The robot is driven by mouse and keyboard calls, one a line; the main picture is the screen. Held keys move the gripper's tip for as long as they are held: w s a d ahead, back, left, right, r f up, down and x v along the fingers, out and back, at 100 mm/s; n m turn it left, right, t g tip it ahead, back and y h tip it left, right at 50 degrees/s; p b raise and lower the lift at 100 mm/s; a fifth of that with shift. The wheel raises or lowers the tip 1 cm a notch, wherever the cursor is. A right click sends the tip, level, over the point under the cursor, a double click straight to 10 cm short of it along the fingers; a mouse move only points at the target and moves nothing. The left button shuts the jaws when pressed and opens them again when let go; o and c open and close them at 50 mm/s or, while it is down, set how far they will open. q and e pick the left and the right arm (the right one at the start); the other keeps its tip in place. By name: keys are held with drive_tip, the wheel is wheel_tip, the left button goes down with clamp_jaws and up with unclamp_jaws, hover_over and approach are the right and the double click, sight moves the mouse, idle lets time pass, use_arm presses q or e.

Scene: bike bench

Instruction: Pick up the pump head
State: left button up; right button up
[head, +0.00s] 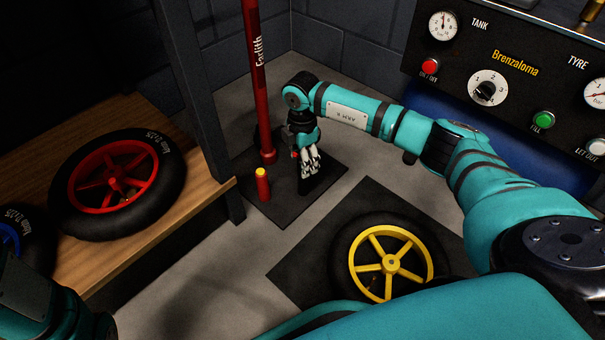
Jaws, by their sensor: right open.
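A tall red pump (258,85) with white lettering stands upright on a dark mat. A short red cylinder with a yellow top (262,184) stands at the mat's left edge. I cannot tell for sure which part is the pump head. My right gripper (310,167) points down over the mat, just right of the pump's foot. Its silver fingers are open, and I see nothing held between them. A dark shape lies under the fingers, too dim to make out. Part of my left arm shows at the lower left; its gripper is out of view.
A wooden bench (185,215) at left carries a red-rimmed wheel (112,178) and a blue-rimmed one (10,240). A yellow-rimmed wheel (391,262) lies on a second dark mat (300,275). A compressor panel (520,85) stands at the right. Bare floor shows between bench and mats.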

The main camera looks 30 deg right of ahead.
wheel_tip(320, 180, down, 2)
drive_tip(key=shift+f+b, duration=0.1)
drive_tip(key=shift+b, duration=0.3)
clamp_jaws()
drive_tip(key=shift+r, duration=0.3)
